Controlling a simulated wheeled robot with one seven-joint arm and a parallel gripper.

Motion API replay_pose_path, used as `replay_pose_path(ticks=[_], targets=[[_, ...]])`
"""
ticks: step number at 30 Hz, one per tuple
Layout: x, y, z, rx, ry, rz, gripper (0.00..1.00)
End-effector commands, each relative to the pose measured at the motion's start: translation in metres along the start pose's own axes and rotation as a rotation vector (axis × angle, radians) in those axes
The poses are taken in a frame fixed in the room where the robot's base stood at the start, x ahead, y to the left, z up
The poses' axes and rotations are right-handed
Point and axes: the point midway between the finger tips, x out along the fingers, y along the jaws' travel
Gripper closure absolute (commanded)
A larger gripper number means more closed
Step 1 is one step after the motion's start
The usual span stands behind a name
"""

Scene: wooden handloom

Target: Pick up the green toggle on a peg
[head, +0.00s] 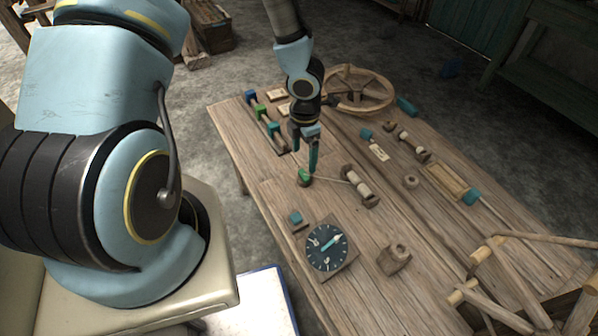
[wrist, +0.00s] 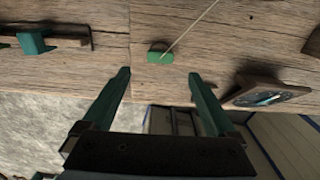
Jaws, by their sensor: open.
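The green toggle (head: 304,178) sits on the wooden table near its front left part. In the wrist view the green toggle (wrist: 160,56) is a small rounded green piece with a thin pale cord running from it to the upper right. The peg under it cannot be made out. My gripper (head: 313,168) is just above and beside the toggle in the head view, its finger partly overlapping it. In the wrist view my gripper (wrist: 160,76) is open and empty, with two teal fingers apart; the toggle lies just beyond the fingertips, between their lines.
A dark dial (head: 328,246) with a teal pointer is in front, and a small teal block (head: 295,218) is beside it. A spool holder (head: 360,187) is right of the toggle. A rail with coloured sliders (head: 273,128) lies behind left. A wooden wheel (head: 360,90) is at the back.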

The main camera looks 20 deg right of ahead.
Motion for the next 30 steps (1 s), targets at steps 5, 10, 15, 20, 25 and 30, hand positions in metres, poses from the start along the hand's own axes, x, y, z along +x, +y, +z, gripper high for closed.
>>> replay_pose_path(ticks=[5, 10, 15, 20, 25, 30], targets=[[0.022, 0.000, 0.000, 0.002, 0.000, 0.000, 0.07], [0.035, 0.000, 0.000, 0.003, 0.000, 0.000, 0.07], [0.062, 0.001, 0.000, 0.005, 0.000, -0.001, 0.07], [0.075, 0.001, 0.000, 0.004, -0.002, 0.000, 0.07], [0.075, 0.002, 0.000, 0.002, -0.002, 0.001, 0.07], [0.075, 0.002, 0.000, 0.003, -0.002, 0.001, 0.18]])
